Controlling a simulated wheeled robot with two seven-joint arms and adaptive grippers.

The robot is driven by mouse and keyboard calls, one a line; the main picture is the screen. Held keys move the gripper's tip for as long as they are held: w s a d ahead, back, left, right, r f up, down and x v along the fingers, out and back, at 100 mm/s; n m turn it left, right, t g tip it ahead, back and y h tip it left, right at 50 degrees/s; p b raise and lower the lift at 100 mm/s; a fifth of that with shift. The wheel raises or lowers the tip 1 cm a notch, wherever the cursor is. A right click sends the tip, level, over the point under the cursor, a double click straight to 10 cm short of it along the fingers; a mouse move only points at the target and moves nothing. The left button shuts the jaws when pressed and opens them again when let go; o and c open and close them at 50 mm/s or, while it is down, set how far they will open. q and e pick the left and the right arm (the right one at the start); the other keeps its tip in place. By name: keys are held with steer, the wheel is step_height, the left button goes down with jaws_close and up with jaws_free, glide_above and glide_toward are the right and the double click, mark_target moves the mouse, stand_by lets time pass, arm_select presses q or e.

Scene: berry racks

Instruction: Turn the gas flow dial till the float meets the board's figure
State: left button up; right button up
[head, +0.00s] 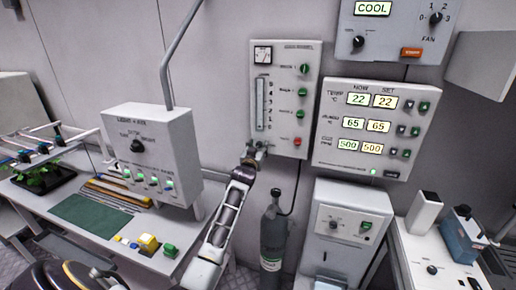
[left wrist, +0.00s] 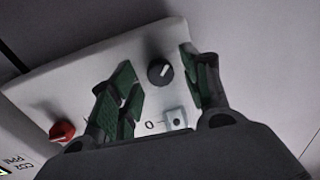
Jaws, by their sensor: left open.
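The gas panel (head: 285,130) is on the wall, with a tall clear flow tube (head: 260,103) beside a numbered scale. I cannot make out the float's height. My left gripper (head: 256,152) is at the panel's lower left, below the tube, and covers the dial there. In the left wrist view, the black flow dial (left wrist: 160,71) with a pale pointer line lies between the open green-padded fingers of my left gripper (left wrist: 158,62). No finger clearly touches it. A figure board (head: 376,130) to the right reads 22, 65 and 500 in both columns. My right gripper is not in view.
A red knob (left wrist: 62,131) is on the gas panel, with green knobs (head: 303,92) above it. A gas cylinder (head: 273,240) stands below. A light timer box (head: 152,150) is left of my arm, and a grey cabinet (head: 345,215) stands at right.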

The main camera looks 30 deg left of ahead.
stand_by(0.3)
arm_select(q)
jaws_close()
steer(key=shift+m, duration=0.4)
steer(key=m, duration=0.4)
steer(key=shift+f+m, duration=0.1)
steer(key=shift+m, duration=0.2)
steer(key=m+t, duration=0.1)
steer(key=m, duration=0.4)
steer(key=shift+a+m+p, duration=0.1)
steer(key=shift+m+p, duration=0.2)
steer(key=shift+m, duration=0.1)
steer(key=m+h, duration=0.1)
steer(key=m, duration=0.8)
steer(key=m+p, duration=0.1)
steer(key=m, duration=0.1)
steer(key=shift+f+m+t+h, duration=0.15)
steer(key=shift+m+t+h, duration=0.15)
steer(key=shift+m+h, duration=0.1)
